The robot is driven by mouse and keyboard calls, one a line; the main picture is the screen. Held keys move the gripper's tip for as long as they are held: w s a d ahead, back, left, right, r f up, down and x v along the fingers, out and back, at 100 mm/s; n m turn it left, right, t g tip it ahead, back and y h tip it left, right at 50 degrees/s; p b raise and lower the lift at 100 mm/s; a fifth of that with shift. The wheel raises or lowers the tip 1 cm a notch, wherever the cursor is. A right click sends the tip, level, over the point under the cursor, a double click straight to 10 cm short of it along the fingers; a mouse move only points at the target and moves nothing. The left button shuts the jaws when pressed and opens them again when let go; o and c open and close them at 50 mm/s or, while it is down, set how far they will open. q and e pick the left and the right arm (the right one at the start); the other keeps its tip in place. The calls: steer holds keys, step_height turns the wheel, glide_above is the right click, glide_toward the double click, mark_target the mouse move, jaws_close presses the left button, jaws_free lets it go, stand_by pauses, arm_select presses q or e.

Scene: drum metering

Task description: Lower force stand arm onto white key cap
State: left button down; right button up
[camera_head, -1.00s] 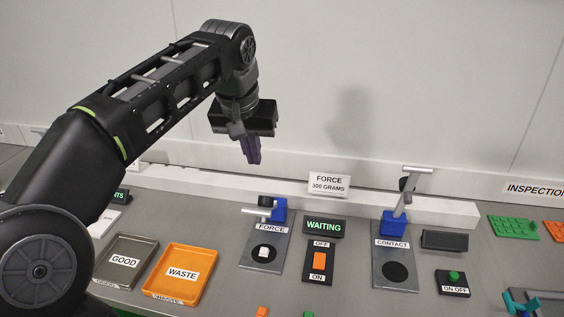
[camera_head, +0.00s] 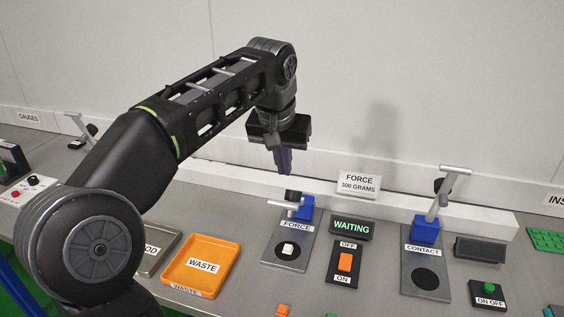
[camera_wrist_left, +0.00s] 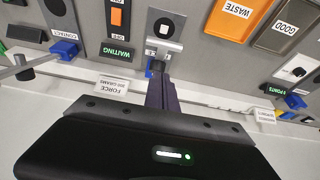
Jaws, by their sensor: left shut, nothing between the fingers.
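The force stand has a grey plate (camera_head: 274,259) labelled FORCE, a blue block (camera_head: 306,207) and a silver arm (camera_head: 283,205) with a black knob. A small white key cap (camera_head: 289,248) sits on the plate. In the head view the arm appears above the cap with a gap between them. The wrist view shows the arm (camera_wrist_left: 165,45) and the cap (camera_wrist_left: 164,29) close together. My left gripper (camera_head: 284,171) is shut and empty, its dark purple fingers pointing down, above and behind the blue block in the picture. My right gripper is out of view.
A display (camera_head: 351,228) reading WAITING and an orange switch (camera_head: 345,262) stand right of the force stand. The contact stand (camera_head: 426,230) has its arm raised. An orange WASTE tray (camera_head: 229,272) is left. A FORCE 300 GRAMS sign (camera_head: 359,184) stands behind.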

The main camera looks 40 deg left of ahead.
arm_select(q)
steer(key=f, duration=0.5)
steer(key=shift+s+f, duration=0.1)
steer(key=shift+s, duration=0.15)
steer(key=shift+s+d+f, duration=0.1)
steer(key=shift+s+f, duration=0.05)
steer(key=shift+f, duration=0.35)
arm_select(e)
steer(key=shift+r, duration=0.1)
